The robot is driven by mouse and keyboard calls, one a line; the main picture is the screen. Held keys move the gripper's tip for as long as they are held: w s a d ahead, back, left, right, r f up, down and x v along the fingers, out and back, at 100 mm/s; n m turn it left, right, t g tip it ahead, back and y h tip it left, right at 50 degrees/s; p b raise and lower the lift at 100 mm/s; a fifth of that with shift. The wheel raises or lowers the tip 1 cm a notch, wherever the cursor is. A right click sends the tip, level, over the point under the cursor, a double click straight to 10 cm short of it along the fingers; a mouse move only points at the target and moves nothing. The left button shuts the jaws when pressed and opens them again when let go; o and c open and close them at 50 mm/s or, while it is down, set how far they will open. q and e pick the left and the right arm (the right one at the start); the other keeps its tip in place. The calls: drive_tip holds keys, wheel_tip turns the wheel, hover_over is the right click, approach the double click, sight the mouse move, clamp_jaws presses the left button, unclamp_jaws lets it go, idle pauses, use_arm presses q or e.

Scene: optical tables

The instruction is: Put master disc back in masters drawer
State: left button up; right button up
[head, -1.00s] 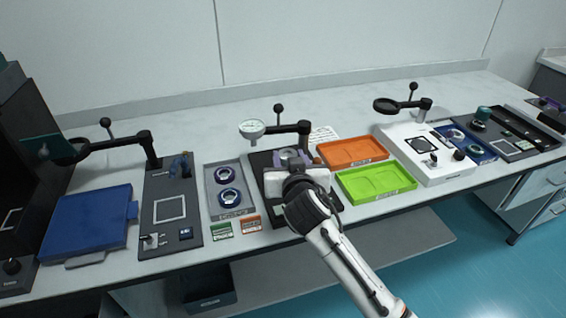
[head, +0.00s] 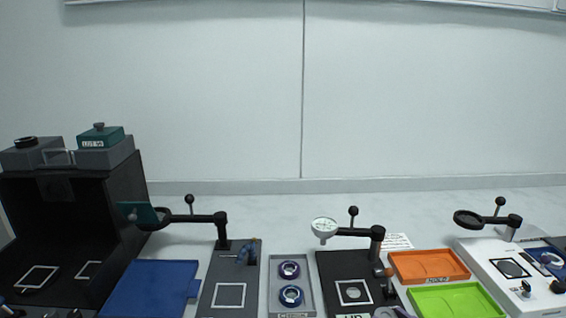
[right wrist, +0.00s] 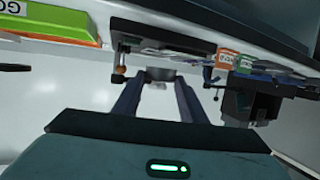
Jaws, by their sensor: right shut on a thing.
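In the right wrist view my right gripper (right wrist: 158,85) is shut on a grey disc (right wrist: 160,74), seen edge-on between the fingertips; I take it for the master disc. It looks clear of the surfaces around it. My right gripper is out of the head view. My left gripper shows in neither view. I cannot pick out the masters drawer in either view now.
The gauge stand (head: 377,245) rises from a black base (head: 330,272). A blue panel (head: 148,288) and black cabinet (head: 70,215) stand left.

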drive_tip(key=s+a+r+n+g+y, duration=0.2)
drive_tip(key=s+r+n+g+y, duration=0.4)
drive_tip(key=s+r, duration=0.6)
drive_tip(key=w+f+m+t+h, duration=0.2)
drive_tip(key=w+f, duration=0.2)
drive_tip(key=w+d+f+m+t+h, duration=0.1)
drive_tip(key=w+f+m+t+h, duration=0.1)
drive_tip(key=w+f, duration=0.2)
drive_tip(key=w+f+m+t+h, duration=0.2)
drive_tip(key=w+f+m+h, duration=0.1)
drive_tip(key=w, duration=0.3)
drive_tip(key=shift+w+d+f, duration=0.1)
drive_tip(key=shift+d+f, duration=0.25)
drive_tip(key=shift+f, duration=0.45)
drive_tip(key=w+m+h, duration=0.2)
drive_tip(key=w, duration=0.1)
drive_tip(key=w+a+m+h, duration=0.1)
drive_tip(key=w, duration=0.1)
drive_tip(key=shift+r+t+h, duration=0.35)
drive_tip(key=shift+t+h, duration=0.05)
drive_tip(key=w+a+r+m+h, duration=0.1)
drive_tip(key=w+a+r+h, duration=0.1)
drive_tip(key=w+r, duration=0.3)
drive_tip(key=shift+a+r+m, duration=0.4)
drive_tip(key=shift+a+r, duration=0.05)
drive_tip(key=shift+a, duration=0.3)
